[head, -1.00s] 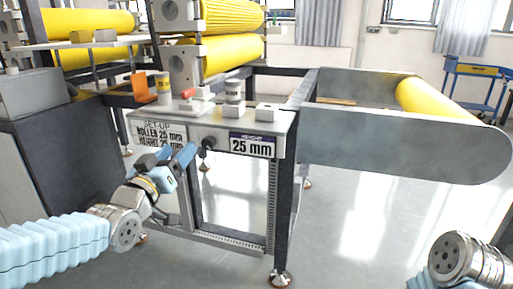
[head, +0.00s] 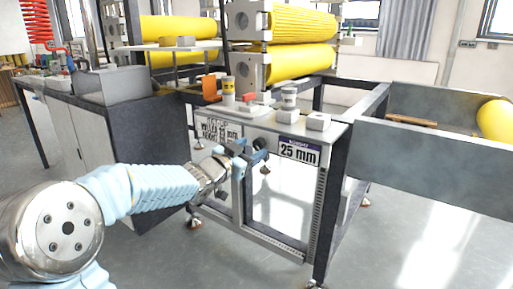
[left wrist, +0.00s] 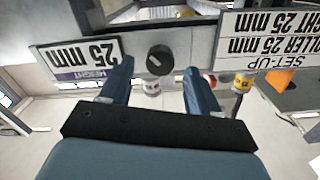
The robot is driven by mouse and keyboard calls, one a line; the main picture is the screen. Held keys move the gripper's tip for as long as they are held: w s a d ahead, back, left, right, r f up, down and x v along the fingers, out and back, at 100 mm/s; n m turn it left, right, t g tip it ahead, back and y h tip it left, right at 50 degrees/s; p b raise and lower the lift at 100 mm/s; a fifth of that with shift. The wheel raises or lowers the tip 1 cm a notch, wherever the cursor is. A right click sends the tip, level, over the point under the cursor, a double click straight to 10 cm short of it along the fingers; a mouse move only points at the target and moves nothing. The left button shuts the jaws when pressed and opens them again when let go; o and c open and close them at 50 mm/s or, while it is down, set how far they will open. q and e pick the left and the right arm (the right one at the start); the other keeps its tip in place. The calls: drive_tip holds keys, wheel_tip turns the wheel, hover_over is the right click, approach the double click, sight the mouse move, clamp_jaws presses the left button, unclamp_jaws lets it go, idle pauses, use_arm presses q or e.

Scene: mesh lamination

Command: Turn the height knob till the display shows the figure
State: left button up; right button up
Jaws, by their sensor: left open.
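The black height knob (head: 260,143) sits on the front panel (head: 322,132) of the machine, left of the display (head: 299,151), which reads 25 mm. In the left wrist view, upside down, the knob (left wrist: 160,60) has a pale mark and the display (left wrist: 80,58) again reads 25 mm. Contact cannot be told. My right gripper is out of view.
Small jars and blocks (head: 289,98) stand on the panel's top ledge. Yellow rollers (head: 300,60) are behind it. A dark cabinet (head: 150,135) stands left, and a grey side frame (head: 430,150) extends right. Floor in front is clear.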

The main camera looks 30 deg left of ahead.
sight(257, 145)
use_arm(q)
drive_tip(key=shift+w+d, duration=0.15)
drive_tip(key=shift+w, duration=1.35)
drive_tip(key=c, duration=1)
drive_tip(key=shift+f+m+b, duration=0.2)
drive_tip(key=shift+m+b, duration=0.5)
drive_tip(key=shift+b, duration=0.15)
drive_tip(key=shift+c, duration=0.2)
drive_tip(key=shift+r, duration=0.2)
